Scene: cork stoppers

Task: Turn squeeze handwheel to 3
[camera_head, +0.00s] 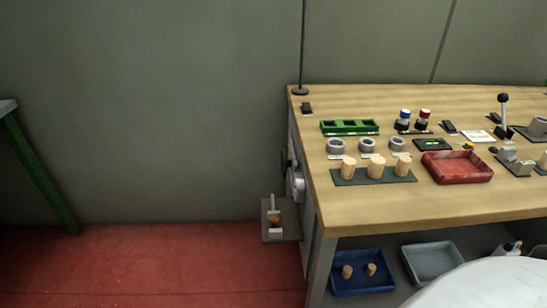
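No handwheel can be made out for certain, and no number 3 can be read. A small device (281,233) with a grey plate and a brownish piece is fixed at the left side of the workbench. A pale rounded part (298,188) and a dark part sit just above it on the bench side; I cannot tell if either is a wheel. Neither of my grippers is in view.
The wooden workbench (450,205) carries three cork stoppers on a dark mat (344,179), grey rings (367,145), a green tray (350,128), a red tray (457,168) and a black-knobbed lever (503,105). Below is a blue bin (362,287). The red floor at left is clear.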

